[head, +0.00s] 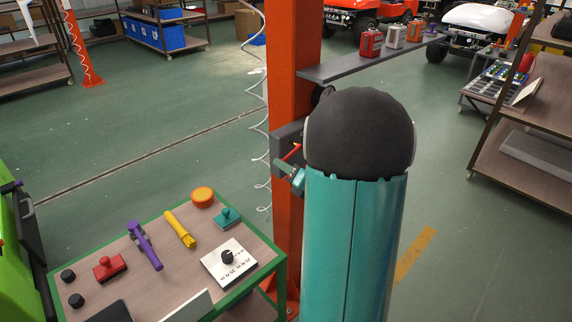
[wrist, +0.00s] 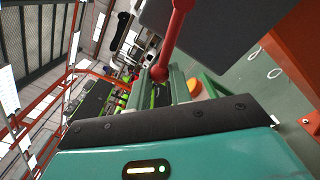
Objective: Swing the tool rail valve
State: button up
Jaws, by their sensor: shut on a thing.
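The valve's red lever (head: 292,152) shows as a small slanted bar in front of a dark grey housing (head: 286,134) on the orange post. In the wrist view the red lever (wrist: 173,40) runs down from a round knob at the top edge to a rounded end between my fingers. My gripper (head: 290,173) is at the lower end of the lever, shut on it; it also shows in the wrist view (wrist: 162,84). My own arm hides the right side of the housing and part of the post.
The orange post (head: 285,225) stands beside the lever, with a coiled white hose (head: 254,110) to its left. A grey shelf (head: 370,64) with several canisters extends right. A green-framed work table (head: 130,215) holding tools stands lower left. Open floor lies behind.

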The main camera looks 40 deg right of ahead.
jog(key=shift+s+d, duration=0.1)
jog(key=shift+d, duration=0.1)
jog(key=shift+d+f, duration=0.25)
jog(key=shift+f, duration=0.3)
jog(key=shift+d+f, duration=0.2)
jog(key=shift+f, duration=0.4)
jog(key=shift+d+f, duration=0.7)
jog(key=shift+d, duration=0.1)
jog(key=shift+d+f, duration=0.55)
jog(key=shift+d, duration=0.35)
